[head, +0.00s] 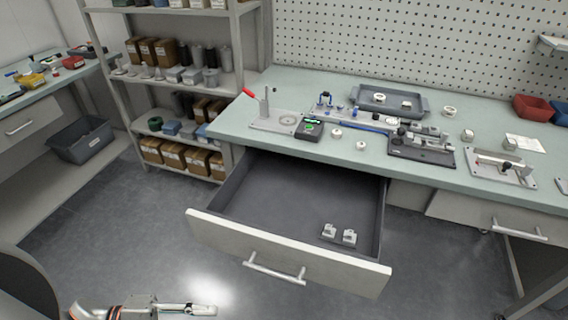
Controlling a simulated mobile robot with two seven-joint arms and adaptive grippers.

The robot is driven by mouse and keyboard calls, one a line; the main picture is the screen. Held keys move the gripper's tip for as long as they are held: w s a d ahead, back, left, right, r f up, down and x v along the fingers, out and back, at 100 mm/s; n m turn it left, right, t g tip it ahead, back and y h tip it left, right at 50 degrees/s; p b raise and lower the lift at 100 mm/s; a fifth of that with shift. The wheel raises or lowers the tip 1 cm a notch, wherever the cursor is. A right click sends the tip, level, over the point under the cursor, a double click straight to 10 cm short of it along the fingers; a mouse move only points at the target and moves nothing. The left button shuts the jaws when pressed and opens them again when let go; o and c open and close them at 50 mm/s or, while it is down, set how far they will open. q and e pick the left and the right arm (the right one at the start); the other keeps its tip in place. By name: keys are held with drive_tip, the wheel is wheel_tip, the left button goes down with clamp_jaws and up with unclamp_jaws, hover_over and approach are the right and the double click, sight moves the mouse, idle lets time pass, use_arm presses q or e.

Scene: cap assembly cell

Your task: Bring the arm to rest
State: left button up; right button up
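My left gripper (187,309) is at the bottom edge of the head view, left of centre, with its arm coming in from the left. It is above the grey floor, in front of and below the open drawer (215,226), and touches nothing that I can see. Its fingers lie nearly side-on and small, so whether they are apart is unclear; no object shows in them. My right gripper is not in view. Two small light grey parts (328,231) (349,237) lie in the drawer near its front right corner.
The drawer juts out from the workbench (240,118), which carries a red-handled press (262,108), a dark device with a green display (309,128), fixtures and a grey tray (365,98). Shelves with boxes (142,51) stand left. A dark bin (82,138) is at far left. Floor around the gripper looks clear.

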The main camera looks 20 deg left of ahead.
use_arm(q)
drive_tip(key=w+d+f+n+t+y, duration=0.4)
drive_tip(key=w+f+n+y, duration=0.5)
drive_tip(key=n, duration=1.1)
drive_tip(key=w+d+y, duration=0.1)
drive_tip(key=y, duration=0.1)
drive_tip(key=shift+w+d+f+y, duration=0.25)
drive_tip(key=shift+w+d+y, duration=0.05)
drive_tip(key=shift+d, duration=0.05)
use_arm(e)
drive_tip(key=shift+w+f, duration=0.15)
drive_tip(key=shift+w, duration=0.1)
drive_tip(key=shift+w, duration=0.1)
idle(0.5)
